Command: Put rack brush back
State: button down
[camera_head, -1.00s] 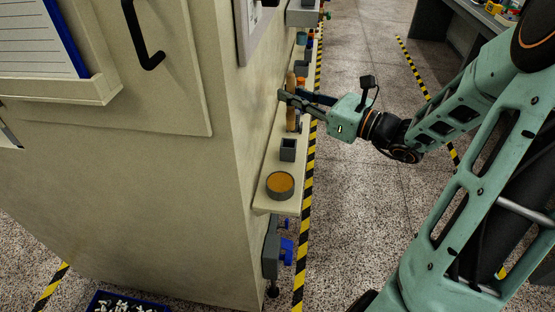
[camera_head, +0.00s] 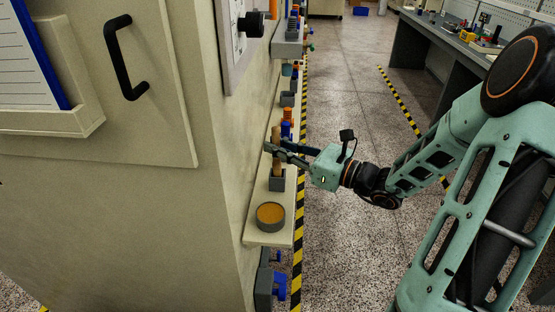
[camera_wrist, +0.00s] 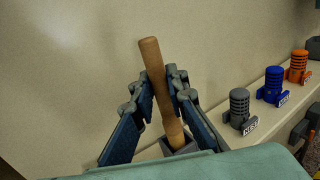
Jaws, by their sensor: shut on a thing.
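The rack brush shows as a light wooden handle (camera_head: 276,136), standing nearly upright at the wall shelf. My gripper (camera_head: 271,148) is shut on this handle from the right. In the wrist view the handle (camera_wrist: 152,62) leans slightly between the two fingers of my gripper (camera_wrist: 160,82). A small dark grey square holder (camera_head: 277,182) sits on the shelf directly below the handle. Its rim also shows in the wrist view (camera_wrist: 178,147). The handle's lower end meets the holder's opening; how deep it sits, I cannot tell. The bristles are not visible.
The narrow shelf (camera_head: 252,232) also bears a round grey tin with orange content (camera_head: 270,216) in front. Grey, blue and orange labelled spindle pieces (camera_wrist: 240,107) stand farther along. The cabinet wall (camera_head: 215,215) is close on the left; the floor aisle on the right is clear.

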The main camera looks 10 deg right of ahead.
aim_at(278, 168)
jog(key=shift+f, duration=1.55)
jog(key=shift+f, duration=0.35)
jog(key=c, duration=1.9)
grip_release()
jog(key=shift+d+b, duration=0.1)
jog(key=shift+b, duration=0.3)
jog(key=v, duration=1)
jog(key=shift+s+f+p, duration=0.3)
jog(key=shift+s+p, duration=0.05)
jog(key=shift+s, duration=0.05)
